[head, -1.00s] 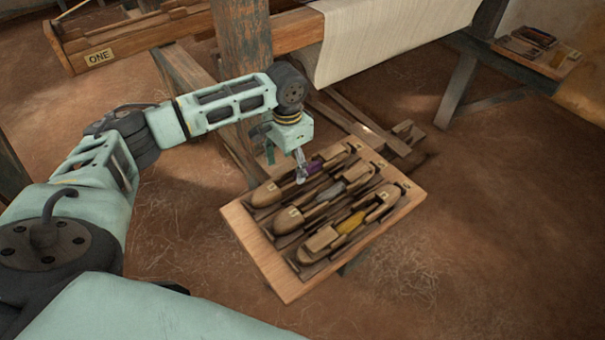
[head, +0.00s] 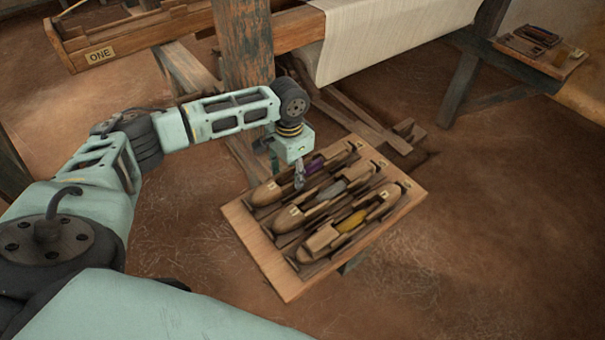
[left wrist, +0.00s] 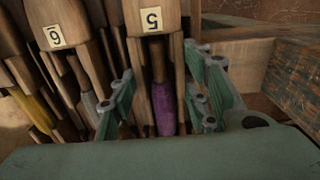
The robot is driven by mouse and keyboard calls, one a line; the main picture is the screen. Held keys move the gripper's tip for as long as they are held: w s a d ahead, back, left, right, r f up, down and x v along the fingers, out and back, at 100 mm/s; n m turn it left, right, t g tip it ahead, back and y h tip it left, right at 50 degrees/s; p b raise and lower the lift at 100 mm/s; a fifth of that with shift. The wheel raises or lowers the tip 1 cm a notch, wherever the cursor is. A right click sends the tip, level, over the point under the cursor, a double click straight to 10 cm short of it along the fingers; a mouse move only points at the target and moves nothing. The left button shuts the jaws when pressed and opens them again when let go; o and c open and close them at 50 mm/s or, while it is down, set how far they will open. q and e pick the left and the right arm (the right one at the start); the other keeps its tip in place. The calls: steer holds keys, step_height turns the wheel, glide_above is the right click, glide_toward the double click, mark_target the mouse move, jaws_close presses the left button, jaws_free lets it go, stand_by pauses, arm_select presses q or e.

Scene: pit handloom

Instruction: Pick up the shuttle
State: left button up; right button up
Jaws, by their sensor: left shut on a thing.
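The wooden shuttle with a purple bobbin (head: 268,194) is the farthest of three shuttles on the tray (head: 262,258). In the left wrist view it (left wrist: 154,45) has a label 5 and a purple bobbin (left wrist: 165,108). My left gripper (head: 299,182) is over the tray with its fingers on both sides of this shuttle, shut on it. In the left wrist view the gripper (left wrist: 160,80) straddles the shuttle at its bobbin. I cannot see clear space under the shuttle. My right gripper is not in view.
A shuttle with a grey bobbin (head: 287,220) and one with a yellow bobbin (head: 322,238) lie alongside. A loom post (head: 243,45) and white cloth (head: 390,30) stand behind. A box marked ONE (head: 130,45) is at upper left. The floor right of the tray is clear.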

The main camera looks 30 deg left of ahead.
arm_select(q)
steer(key=c, duration=0.4)
steer(key=shift+w+r, duration=0.1)
steer(key=shift+r, duration=0.05)
